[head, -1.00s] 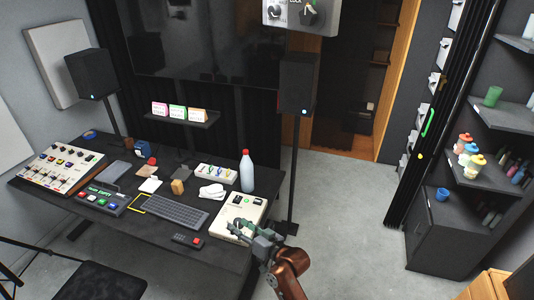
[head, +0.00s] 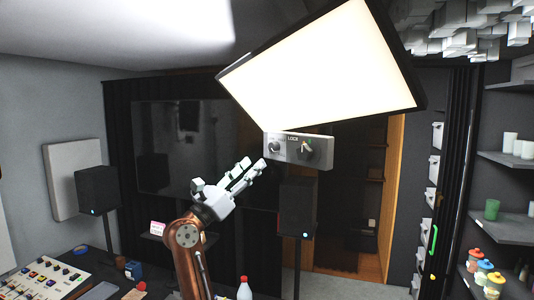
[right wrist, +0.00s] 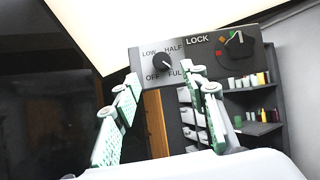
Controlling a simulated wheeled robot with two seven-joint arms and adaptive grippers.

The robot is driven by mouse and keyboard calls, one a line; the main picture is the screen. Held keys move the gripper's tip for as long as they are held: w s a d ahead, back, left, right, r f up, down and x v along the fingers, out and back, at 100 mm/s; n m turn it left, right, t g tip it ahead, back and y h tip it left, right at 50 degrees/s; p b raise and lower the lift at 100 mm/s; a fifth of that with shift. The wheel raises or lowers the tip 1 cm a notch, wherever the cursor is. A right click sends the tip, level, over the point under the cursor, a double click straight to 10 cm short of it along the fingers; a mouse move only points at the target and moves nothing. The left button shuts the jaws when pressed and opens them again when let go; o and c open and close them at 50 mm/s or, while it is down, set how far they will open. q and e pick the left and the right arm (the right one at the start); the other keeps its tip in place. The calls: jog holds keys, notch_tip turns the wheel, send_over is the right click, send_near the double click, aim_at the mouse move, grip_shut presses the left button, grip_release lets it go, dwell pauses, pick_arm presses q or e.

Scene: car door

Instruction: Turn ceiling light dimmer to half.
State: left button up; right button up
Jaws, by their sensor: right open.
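The grey control panel (head: 292,152) hangs just below the lit ceiling light (head: 320,70) in the head view. Its dimmer knob (right wrist: 161,62) is small, dark and round, with LOW, HALF, OFF and FULL printed around it. The knob's pale mark seems to point to the lower right, towards FULL. A larger LOCK knob (right wrist: 238,46) sits to its right. My right gripper (head: 254,170) is open and empty, pointing up at the panel from the lower left. In the right wrist view its fingertips (right wrist: 162,82) are on either side below the dimmer knob, apart from it.
A black speaker (head: 298,207) on a stand is below the panel. A large dark screen (head: 180,145) is behind my right arm. The desk below holds a mixer (head: 45,278) and a white bottle (head: 244,290). Shelves (head: 508,160) with cups are at the right.

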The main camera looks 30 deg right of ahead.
aim_at(271, 148)
jog(key=shift+m+y, duration=0.5)
jog(key=shift+y, duration=0.1)
jog(key=shift+r+p+x, duration=0.15)
jog(key=shift+p+x, duration=0.35)
jog(key=shift+x, duration=1.45)
jog(key=shift+r+p+x, duration=0.2)
jog(key=shift+p+x, duration=0.3)
jog(key=shift+x, duration=1.45)
jog(key=shift+s+a, duration=0.1)
jog(key=shift+s, duration=0.05)
jog(key=shift+c, duration=0.4)
grip_shut()
